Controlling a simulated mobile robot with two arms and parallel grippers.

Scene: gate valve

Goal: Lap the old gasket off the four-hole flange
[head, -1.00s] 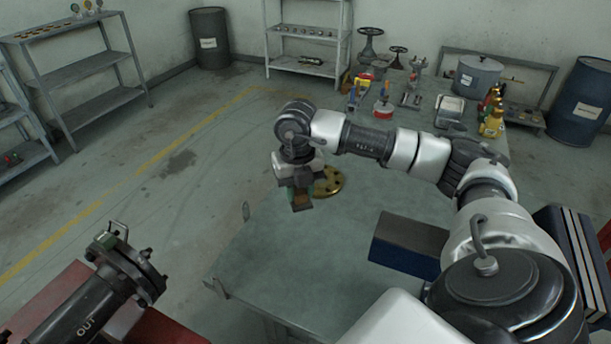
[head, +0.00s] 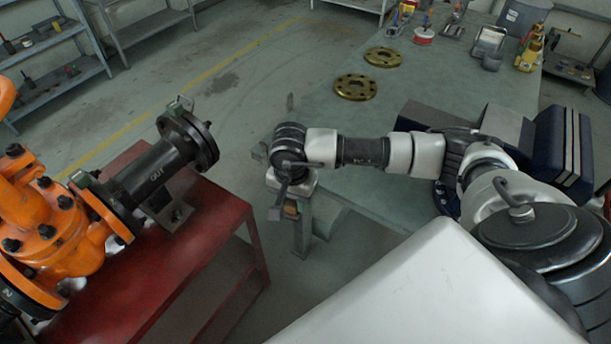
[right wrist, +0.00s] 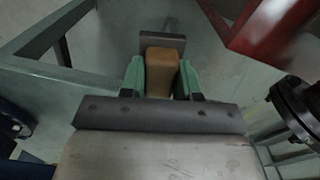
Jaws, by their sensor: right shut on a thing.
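My right gripper (head: 290,207) hangs pointing down beside the near left corner of the green bench, between it and the red stand. In the right wrist view the gripper (right wrist: 161,82) is shut on a tan block-like handle (right wrist: 161,64) between its green pads, with a flat grey plate (right wrist: 163,40) at the far end. A black flange (head: 205,142) ends the pipe marked OUT, left of the gripper and apart from it. Two brass flanges with bolt holes, one nearer (head: 355,88) and one farther (head: 383,57), lie flat on the bench. I cannot make out a gasket. My left gripper is out of view.
The orange valve body (head: 60,225) and its pipe sit on the red stand (head: 215,210). The green bench (head: 320,112) has a clear middle; tools and bottles (head: 530,50) stand at its back. A dark blue box (head: 420,118) is at right. Open floor lies behind.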

